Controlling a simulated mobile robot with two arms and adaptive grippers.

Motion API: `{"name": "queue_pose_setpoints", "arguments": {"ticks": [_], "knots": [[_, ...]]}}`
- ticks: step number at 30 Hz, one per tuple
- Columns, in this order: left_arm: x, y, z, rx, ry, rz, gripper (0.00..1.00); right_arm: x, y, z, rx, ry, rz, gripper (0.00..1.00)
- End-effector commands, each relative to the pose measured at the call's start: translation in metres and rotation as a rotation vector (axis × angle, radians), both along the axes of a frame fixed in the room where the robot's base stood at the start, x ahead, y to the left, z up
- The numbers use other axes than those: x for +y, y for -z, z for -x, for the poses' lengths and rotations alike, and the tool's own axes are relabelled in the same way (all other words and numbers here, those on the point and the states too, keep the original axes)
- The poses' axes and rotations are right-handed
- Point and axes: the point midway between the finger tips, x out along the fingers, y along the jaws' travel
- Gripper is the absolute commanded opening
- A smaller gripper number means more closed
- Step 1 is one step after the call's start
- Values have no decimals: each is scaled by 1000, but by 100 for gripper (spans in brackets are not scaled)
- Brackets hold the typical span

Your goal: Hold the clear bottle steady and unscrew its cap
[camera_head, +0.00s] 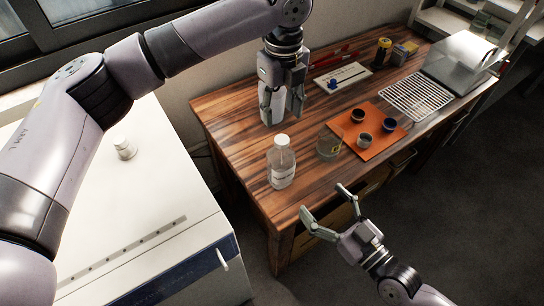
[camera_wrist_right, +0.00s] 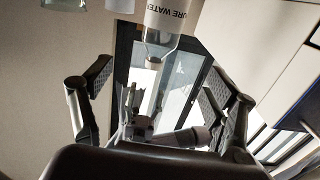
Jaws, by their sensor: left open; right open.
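The clear bottle (camera_head: 281,175) stands upright near the table's front left edge, with its white cap (camera_head: 282,140) on. In the right wrist view the bottle (camera_wrist_right: 172,14) appears upside down at the top, its label reading "PURE WATER" and its cap (camera_wrist_right: 152,64) pointing down. My right gripper (camera_head: 322,198) is open and empty in front of the table edge, to the right of the bottle. Its two fingers show apart in the right wrist view (camera_wrist_right: 158,95).
A glass beaker (camera_head: 328,147) stands right of the bottle. An orange mat (camera_head: 367,153) with small dark cups lies beyond it. A wire rack (camera_head: 416,96) and a clear-covered device (camera_head: 460,62) are further right. A large white appliance (camera_head: 150,215) stands left of the wooden table (camera_head: 225,110).

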Motion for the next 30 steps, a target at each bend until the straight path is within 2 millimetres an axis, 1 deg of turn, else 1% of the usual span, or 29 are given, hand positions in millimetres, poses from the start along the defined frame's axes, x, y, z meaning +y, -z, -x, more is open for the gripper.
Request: {"name": "queue_pose_setpoints", "arguments": {"ticks": [5,21,27,30], "knots": [[0,0,0,0,1,0,46,14,-2,-19,-5,1,-4,80],[0,0,0,-1,0,1,46,79,0,-103,-2,1,-3,80],[0,0,0,-1,0,1,46,96,0,-126,-1,0,-1,80],[0,0,0,-1,0,1,46,101,1,-132,-1,0,1,80]]}}
